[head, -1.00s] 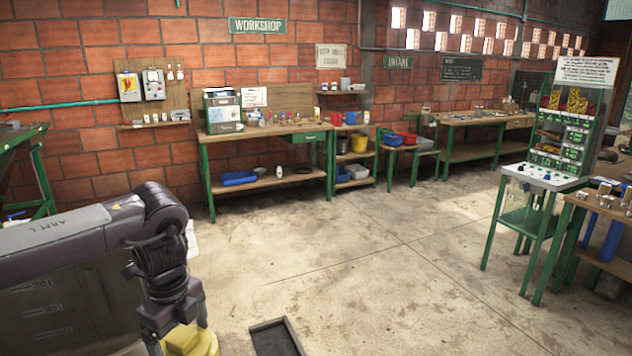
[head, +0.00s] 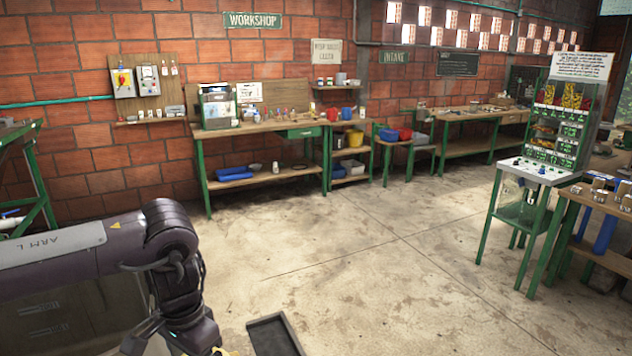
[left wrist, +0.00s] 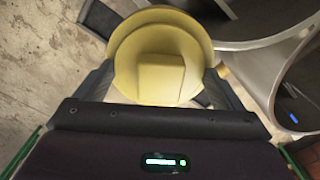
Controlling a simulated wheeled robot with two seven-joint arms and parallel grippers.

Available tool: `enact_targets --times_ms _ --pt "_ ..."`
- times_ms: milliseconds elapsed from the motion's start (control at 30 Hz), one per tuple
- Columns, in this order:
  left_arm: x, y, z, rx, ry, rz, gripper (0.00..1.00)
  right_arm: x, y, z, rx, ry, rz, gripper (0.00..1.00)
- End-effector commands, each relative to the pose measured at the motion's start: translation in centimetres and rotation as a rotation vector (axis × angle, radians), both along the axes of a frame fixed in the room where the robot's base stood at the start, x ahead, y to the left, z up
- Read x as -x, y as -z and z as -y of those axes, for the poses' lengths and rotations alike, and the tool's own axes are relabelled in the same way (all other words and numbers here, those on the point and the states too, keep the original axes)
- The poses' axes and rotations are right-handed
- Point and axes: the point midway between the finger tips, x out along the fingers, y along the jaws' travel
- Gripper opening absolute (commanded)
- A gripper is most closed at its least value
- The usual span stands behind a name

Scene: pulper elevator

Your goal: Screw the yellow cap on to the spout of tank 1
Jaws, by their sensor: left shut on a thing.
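In the left wrist view the yellow cap (left wrist: 162,60) sits between the fingers of my left gripper (left wrist: 160,85), which is shut on it. Its round face with a square raised block faces the camera. In the head view my left arm reaches in from the left and bends down; only a sliver of yellow (head: 224,352) shows at the bottom edge, and the fingers are out of frame. Tank 1 and its spout cannot be made out for certain. My right gripper is in neither view.
Grey curved metal parts (left wrist: 270,70) stand right of the cap in the left wrist view. A dark tray (head: 274,336) lies on the concrete floor. A workbench (head: 262,131) stands along the brick wall, and a green stand (head: 530,175) is at right. The middle floor is clear.

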Motion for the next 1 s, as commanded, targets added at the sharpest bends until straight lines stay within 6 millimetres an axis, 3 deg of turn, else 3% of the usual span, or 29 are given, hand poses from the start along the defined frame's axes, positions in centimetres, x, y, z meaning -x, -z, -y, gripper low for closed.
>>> enact_targets --times_ms 200,400,1000 --pt "1.2 0.1 0.9 0.0 -0.289 0.004 0.63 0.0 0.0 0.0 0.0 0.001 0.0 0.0" --pt "1.8 0.2 1.4 0.0 -0.47 0.006 0.63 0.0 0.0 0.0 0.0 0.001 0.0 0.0" --pt "2.1 0.2 1.6 0.0 -0.538 0.008 0.63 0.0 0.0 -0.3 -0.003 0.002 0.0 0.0"
